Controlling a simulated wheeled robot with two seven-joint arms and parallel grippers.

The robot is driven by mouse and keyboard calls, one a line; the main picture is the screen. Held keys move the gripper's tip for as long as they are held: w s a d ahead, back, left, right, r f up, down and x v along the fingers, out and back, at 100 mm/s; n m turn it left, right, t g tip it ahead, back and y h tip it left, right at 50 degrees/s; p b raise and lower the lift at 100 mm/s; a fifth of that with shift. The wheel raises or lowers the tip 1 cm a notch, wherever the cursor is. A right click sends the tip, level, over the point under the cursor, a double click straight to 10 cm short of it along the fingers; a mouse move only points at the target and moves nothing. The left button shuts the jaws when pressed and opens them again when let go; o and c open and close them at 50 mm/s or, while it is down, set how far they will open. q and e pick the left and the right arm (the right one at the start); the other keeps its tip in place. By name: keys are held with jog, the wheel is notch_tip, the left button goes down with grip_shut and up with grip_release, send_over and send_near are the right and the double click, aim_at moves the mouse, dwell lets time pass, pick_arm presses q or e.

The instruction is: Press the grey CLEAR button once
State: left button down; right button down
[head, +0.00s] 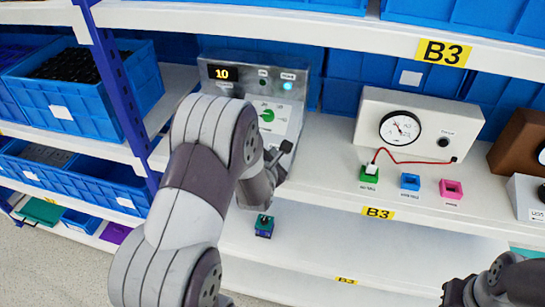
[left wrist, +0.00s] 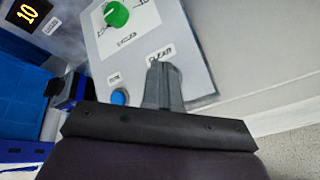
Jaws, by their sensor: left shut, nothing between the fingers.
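The metal control panel (head: 305,85) stands on the shelf at the upper left of the head view. Its display (head: 222,73) reads 10, and a green knob (head: 267,115) sits on its white plate. In the left wrist view the CLEAR label (left wrist: 160,53) shows just above my left gripper (left wrist: 162,66). The grey CLEAR button is not visible; the gripper's fingers cover the area below the label. I cannot tell whether they touch it. My left gripper (head: 284,149) is shut and empty at the panel's lower right. My right gripper (head: 450,291) is at the bottom right, far from the panel.
A blue button (left wrist: 118,97) sits left of my fingers. A lamp (head: 287,86) on the panel glows cyan. A gauge box (head: 420,103) with a red cable (head: 415,162) stands to the right, with green, blue and pink sockets before it. A small dark block (head: 264,226) is below.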

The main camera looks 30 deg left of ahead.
pick_arm(q)
jog(key=shift+f, duration=0.15)
dwell(0.3)
jog(key=shift+s+r+p, duration=0.3)
jog(key=shift+r+p, duration=0.1)
jog(key=shift+r, duration=0.4)
jog(key=shift+s+r+p, duration=0.1)
jog(key=shift+r+p, duration=0.4)
jog(key=shift+r, duration=0.15)
jog(key=r, duration=0.1)
jog(key=s+r+p, duration=0.1)
jog(key=r+p, duration=0.1)
jog(key=shift+s+d+r, duration=0.2)
jog(key=shift+s+d, duration=0.05)
jog(key=shift+s, duration=0.05)
